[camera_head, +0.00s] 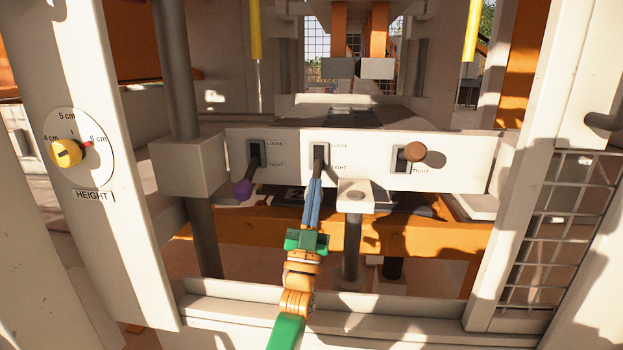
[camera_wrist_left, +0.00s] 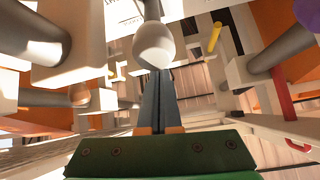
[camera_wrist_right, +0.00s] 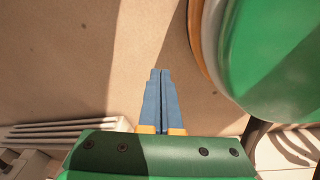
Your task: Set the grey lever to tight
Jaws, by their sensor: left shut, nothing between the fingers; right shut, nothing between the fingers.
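The middle lever, taken as the grey lever (camera_head: 319,162), comes out of a slot in the white panel (camera_head: 460,160). The slot has a LOOSE label above and a TIGHT label below. In the left wrist view the pale grey knob (camera_wrist_left: 155,44) is just past the fingertips. My left gripper (camera_head: 316,180) is shut and empty, its tips at or close to the knob; contact is unclear. My right gripper (camera_wrist_right: 160,72) is shut and empty, seen only in its wrist view.
A purple-knobbed lever (camera_head: 244,188) hangs low to the left. A brown-knobbed lever (camera_head: 415,152) stands higher to the right. A white bracket on a post (camera_head: 355,194) is close right of my left gripper.

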